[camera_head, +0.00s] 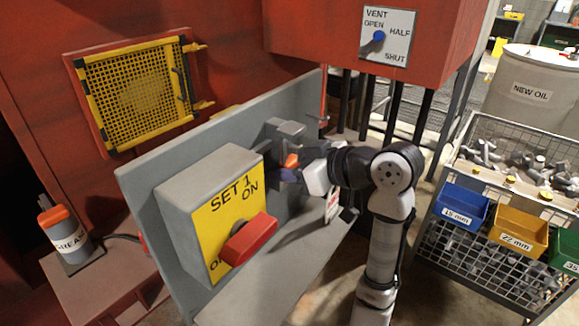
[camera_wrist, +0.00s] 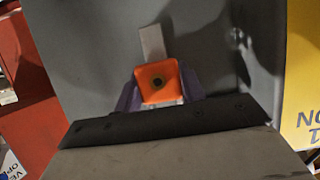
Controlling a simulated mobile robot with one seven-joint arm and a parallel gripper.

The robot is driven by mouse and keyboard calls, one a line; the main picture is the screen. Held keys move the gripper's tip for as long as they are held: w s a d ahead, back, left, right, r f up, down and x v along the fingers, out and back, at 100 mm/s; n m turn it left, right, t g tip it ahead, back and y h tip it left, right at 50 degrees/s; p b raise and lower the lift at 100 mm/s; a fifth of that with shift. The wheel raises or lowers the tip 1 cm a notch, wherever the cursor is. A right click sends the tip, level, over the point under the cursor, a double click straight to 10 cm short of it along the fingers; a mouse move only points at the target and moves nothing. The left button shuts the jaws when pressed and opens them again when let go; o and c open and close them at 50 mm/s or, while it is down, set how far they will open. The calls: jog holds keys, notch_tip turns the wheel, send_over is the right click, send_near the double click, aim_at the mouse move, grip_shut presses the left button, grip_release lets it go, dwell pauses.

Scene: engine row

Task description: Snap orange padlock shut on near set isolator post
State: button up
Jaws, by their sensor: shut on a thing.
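The orange padlock (camera_head: 291,160) is held at the grey panel, beside the SET 1 isolator box (camera_head: 190,195). My gripper (camera_head: 289,174) is shut on it; the wrist view shows the padlock's orange face (camera_wrist: 158,84) between the purple fingers (camera_wrist: 160,95). A pale upright strip (camera_wrist: 152,42) shows just beyond the padlock; I cannot tell whether it is the post. The padlock's shackle is hidden, so I cannot tell if it is around anything or closed. The isolator's red handle (camera_head: 248,238) sits on a yellow ON-marked plate (camera_head: 222,208).
A grey bracket (camera_head: 287,128) juts from the panel (camera_head: 145,180) close to my gripper. A red cabinet with a vent dial (camera_head: 379,36) hangs above. A wire rack with blue (camera_head: 461,206) and yellow bins (camera_head: 518,233) stands at right. A labelled canister (camera_head: 68,238) stands at left.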

jog(key=shift+r+p, duration=0.7)
jog(key=shift+r, duration=0.25)
jog(key=shift+f, duration=0.1)
jog(key=shift+f+b, duration=0.4)
jog(key=shift+f, duration=0.05)
jog(key=o, duration=1.1)
jog(key=shift+o, duration=0.2)
jog(key=b+v, duration=0.3)
jog(key=v, duration=1.1)
